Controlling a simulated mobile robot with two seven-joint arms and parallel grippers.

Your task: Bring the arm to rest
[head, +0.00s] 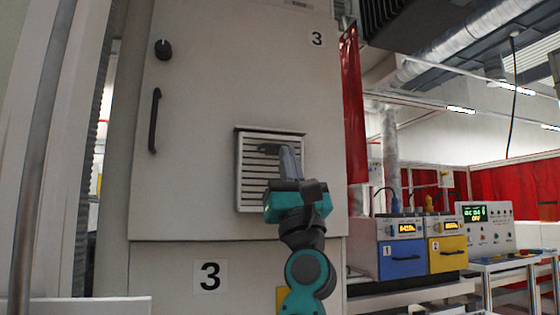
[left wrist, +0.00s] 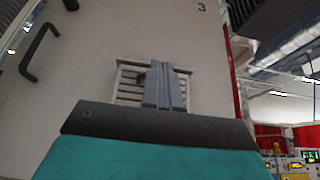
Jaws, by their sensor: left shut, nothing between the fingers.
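My left gripper (head: 288,160) is raised in the middle of the head view, in front of the vent of a tall grey cabinet. Its fingers are together with nothing between them. In the left wrist view the shut gripper (left wrist: 165,88) points up toward the same vent. I cannot tell from these views how far the fingertips are from the vent. My right gripper is in neither view.
The cabinet (head: 225,80) marked 3 has a slatted vent (head: 255,195) and a black handle (head: 154,120). A blue unit (head: 402,260), a yellow unit (head: 447,253) and a control box (head: 487,228) stand at right. A red curtain (head: 353,110) hangs beside the cabinet.

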